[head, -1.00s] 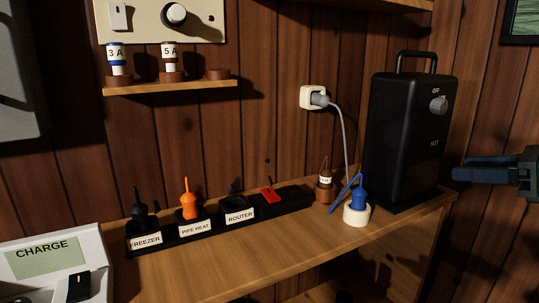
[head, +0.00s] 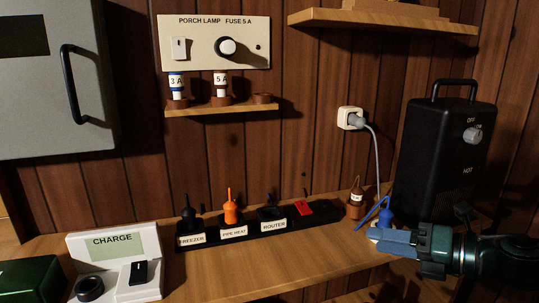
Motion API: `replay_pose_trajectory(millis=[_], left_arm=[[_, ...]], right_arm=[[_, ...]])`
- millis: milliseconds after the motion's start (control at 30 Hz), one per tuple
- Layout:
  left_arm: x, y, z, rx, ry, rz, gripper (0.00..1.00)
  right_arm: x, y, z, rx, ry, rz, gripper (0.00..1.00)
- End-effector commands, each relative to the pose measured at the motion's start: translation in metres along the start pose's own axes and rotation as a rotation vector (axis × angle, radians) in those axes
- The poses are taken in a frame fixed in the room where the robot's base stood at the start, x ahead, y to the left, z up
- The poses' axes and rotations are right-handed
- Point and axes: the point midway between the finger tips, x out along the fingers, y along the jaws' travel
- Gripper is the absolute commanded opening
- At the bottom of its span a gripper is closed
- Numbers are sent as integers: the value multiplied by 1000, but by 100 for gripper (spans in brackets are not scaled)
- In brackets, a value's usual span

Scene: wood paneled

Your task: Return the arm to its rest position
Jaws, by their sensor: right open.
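My right gripper (head: 388,243) comes in from the right edge, low in front of the bench's right end. Its blue fingers point left, are open, and have nothing visible between them. They overlap the white round stand (head: 374,231) under the blue plug (head: 386,217) in the picture; whether they touch it I cannot tell. My left gripper is not in view.
A black heater (head: 440,150) stands behind my right gripper. A power strip (head: 325,218) with black and orange plugs (head: 231,212) lies along the wall. A charge station (head: 148,238) and green box (head: 30,280) are at left. The bench's middle front (head: 270,265) is clear.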

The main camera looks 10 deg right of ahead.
Motion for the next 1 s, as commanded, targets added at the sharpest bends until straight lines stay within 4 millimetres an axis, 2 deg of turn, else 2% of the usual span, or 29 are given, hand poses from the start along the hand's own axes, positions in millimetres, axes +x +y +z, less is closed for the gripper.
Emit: replay_pose_trajectory(millis=[33, 200, 400, 567, 700, 833, 1000], left_arm=[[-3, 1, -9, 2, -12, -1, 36], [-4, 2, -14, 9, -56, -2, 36], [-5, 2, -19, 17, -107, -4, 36], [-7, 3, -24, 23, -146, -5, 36], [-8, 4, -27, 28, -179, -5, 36], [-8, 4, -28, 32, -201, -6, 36], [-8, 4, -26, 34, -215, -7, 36]], right_arm=[[18, 6, -14, 134, 5, 36, 53], [60, 9, -62, 577, -30, 94, 53], [82, 5, -118, 1148, -133, 91, 53], [79, -7, -169, 1624, -277, 32, 53], [62, -19, -218, 2002, -443, -48, 53], [44, -28, -258, 2251, -589, -119, 53], [31, -32, -285, 2399, -693, -167, 53]])
